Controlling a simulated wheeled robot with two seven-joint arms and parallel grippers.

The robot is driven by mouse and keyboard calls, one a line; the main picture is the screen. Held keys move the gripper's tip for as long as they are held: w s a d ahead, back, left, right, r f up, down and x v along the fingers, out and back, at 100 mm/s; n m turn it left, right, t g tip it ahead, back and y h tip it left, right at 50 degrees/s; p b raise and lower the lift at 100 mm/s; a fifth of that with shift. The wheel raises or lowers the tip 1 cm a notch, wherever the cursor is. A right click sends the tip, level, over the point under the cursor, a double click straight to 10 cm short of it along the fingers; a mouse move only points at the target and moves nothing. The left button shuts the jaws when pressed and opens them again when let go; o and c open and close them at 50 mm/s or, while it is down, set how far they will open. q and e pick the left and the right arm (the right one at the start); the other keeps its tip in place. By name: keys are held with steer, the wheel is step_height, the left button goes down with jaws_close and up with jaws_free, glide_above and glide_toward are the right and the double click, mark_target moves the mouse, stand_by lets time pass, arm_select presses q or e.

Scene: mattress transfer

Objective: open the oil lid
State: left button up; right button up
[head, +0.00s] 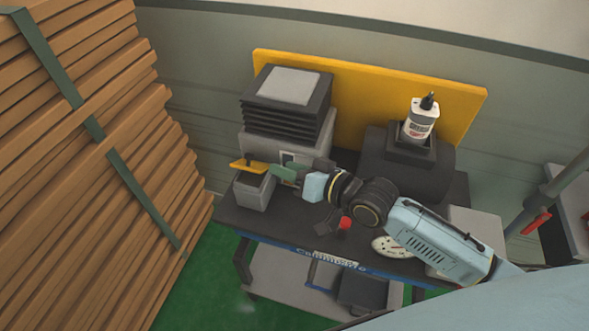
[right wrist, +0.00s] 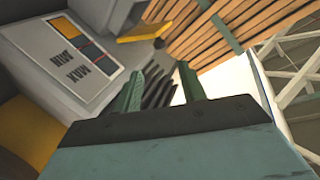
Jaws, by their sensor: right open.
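The yellow lid (head: 246,165) sits at the top of a small grey box (head: 254,192) at the left end of the workbench. It looks tilted over the box's dark top, but I cannot tell how far it is raised. The lid also shows at the top of the right wrist view (right wrist: 146,33). My right gripper (head: 278,173) is just right of the lid, with its green fingers pointing left. In the right wrist view the fingers (right wrist: 160,88) are spread apart, and the lid is beyond them, apart from both fingertips. My left gripper is not in view.
A grey machine with a black ribbed top (head: 287,105) stands behind my right gripper. A labelled bottle (head: 420,120) stands on a dark housing. A red-capped item (head: 344,223) and a pale disc (head: 388,246) lie near my forearm. Stacked wooden slats (head: 90,150) fill the left.

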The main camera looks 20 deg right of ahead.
steer(key=shift+s+d+r, duration=0.2)
steer(key=shift+s+d, duration=0.2)
steer(key=shift+s, duration=0.15)
